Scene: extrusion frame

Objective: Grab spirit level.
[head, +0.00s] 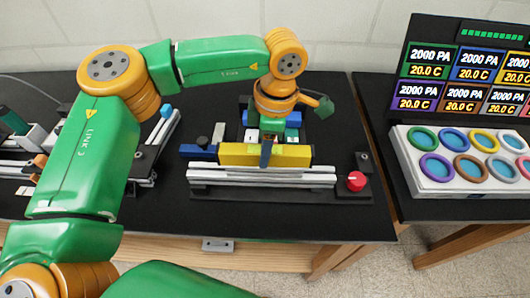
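The spirit level (237,154) is a yellow bar lying level along the grey extrusion frame (225,175) near the middle of the black table. My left gripper (267,147) points down over it from above. One dark finger shows in front of the bar's near face. The other finger is hidden behind the bar or the wrist, so I cannot tell whether the fingers press on it. The bar appears to rest on or just above the extrusions. My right gripper is not in view.
A red knob (356,181) sits at the fixture's right end. Blue blocks (198,151) stand behind and left of the level. More fixtures (150,150) stand at the left, partly behind my arm. A side table at the right holds a tray of coloured rings (437,181) and a display panel (466,65).

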